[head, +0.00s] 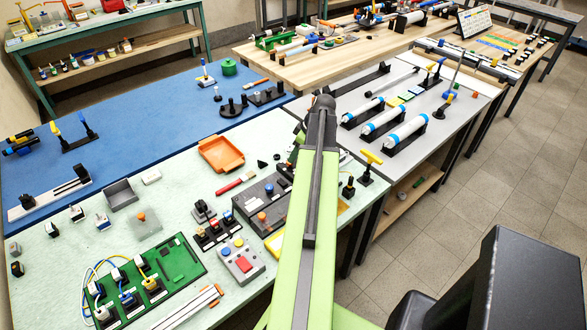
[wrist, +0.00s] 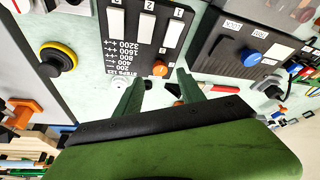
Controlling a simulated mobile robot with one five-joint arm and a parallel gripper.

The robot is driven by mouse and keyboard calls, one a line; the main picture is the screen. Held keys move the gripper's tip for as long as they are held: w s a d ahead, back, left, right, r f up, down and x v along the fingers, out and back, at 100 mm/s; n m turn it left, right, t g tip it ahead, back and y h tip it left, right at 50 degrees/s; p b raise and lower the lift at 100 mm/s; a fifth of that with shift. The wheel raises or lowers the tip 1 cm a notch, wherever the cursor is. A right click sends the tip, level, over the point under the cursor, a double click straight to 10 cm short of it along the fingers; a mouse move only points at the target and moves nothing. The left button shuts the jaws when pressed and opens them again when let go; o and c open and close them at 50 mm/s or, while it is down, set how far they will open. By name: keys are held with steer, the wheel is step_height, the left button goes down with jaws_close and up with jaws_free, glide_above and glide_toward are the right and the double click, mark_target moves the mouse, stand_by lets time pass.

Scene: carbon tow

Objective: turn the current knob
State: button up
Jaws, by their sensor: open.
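My gripper (wrist: 163,77) is open, its two green fingers pointing toward a small orange knob (wrist: 160,69) in the wrist view. The knob shows just beyond the fingertips, between them; I cannot tell whether they touch it. It sits at the near end of a dark panel (wrist: 118,20) with white switches and a printed steps list. A blue knob (wrist: 250,58) stands on another dark box (wrist: 225,38) to the right, with small white labels. No readable label says which knob is the current one. In the head view my arm hides the gripper.
A yellow-and-black knob (wrist: 58,57) stands left in the wrist view. The head view shows a pale green bench with an orange tray (head: 221,154), a green circuit board (head: 150,282), a grey button box (head: 241,261) and a dark box (head: 280,190) near my arm.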

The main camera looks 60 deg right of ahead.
steer(key=b+x, duration=0.2)
steer(key=x, duration=0.2)
steer(key=shift+f, duration=0.2)
steer(key=shift+w+r, duration=0.1)
